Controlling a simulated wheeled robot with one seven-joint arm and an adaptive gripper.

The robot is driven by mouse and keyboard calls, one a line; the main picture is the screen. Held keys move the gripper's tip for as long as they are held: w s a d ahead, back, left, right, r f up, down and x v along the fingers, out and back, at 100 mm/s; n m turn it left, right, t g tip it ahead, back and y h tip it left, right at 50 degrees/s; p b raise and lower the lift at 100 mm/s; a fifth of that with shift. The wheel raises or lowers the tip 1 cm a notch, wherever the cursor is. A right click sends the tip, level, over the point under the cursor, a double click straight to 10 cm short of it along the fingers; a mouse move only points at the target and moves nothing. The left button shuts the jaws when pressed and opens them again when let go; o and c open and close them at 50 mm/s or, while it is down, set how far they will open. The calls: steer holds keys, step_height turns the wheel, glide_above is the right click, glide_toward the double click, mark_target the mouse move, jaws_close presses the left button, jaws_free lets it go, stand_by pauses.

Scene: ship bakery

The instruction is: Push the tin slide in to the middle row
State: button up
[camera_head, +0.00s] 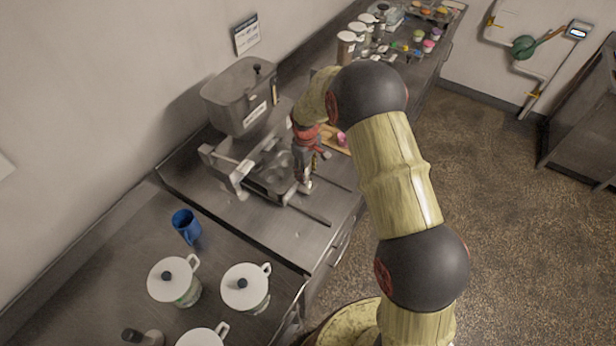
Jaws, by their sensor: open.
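The tin slide (256,188) is a dark metal tray with round cups, low on the counter below the grey hopper machine (240,98). Its left part lies close to the machine's front bracket. My gripper (304,188) points down at the slide's right end, beside or touching it; I cannot tell which. The jaws are open, with nothing seen between them. My arm and gripper hide part of the slide's right side, and the machine covers its far side. The rows cannot be told apart clearly.
Two dark rails (309,214) lie on the steel counter right of the slide. A wooden board (335,140) with a pink item lies behind my gripper. A blue mug (186,226) and white lidded pots (174,280) stand at the lower left. Jars line the far counter.

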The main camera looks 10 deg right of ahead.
step_height(320, 180, up, 8)
steer(key=shift+a+r, duration=0.15)
steer(key=shift+s, duration=0.1)
stand_by(0.5)
